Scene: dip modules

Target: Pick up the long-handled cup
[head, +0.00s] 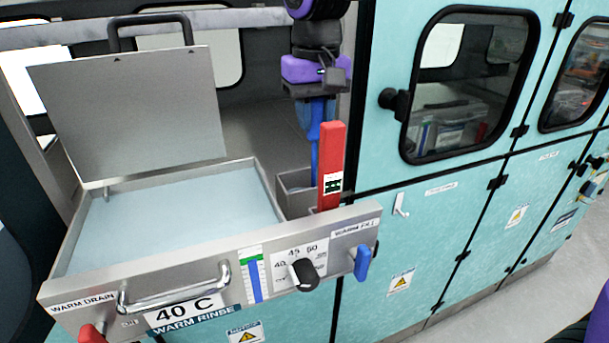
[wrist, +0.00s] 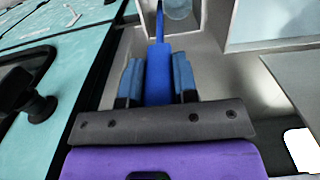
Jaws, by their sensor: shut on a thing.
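The long-handled cup has a blue handle (wrist: 158,78) and a clear, pale round bowl (wrist: 180,9) at its far end, seen at the top of the wrist view. My gripper (wrist: 157,75) is shut on the handle, with a blue-padded finger on each side. In the head view my gripper (head: 316,118) points down above the small metal bin (head: 296,180) at the bath's right end. A red upright bar partly hides the handle there, and the bowl is not visible in that view.
The red upright bar (head: 331,165) stands close in front of my gripper. A metal water bath (head: 140,262) with a raised lid (head: 135,115) lies to the left. Teal cabinet doors (head: 460,190) with a dark-framed window stand to the right.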

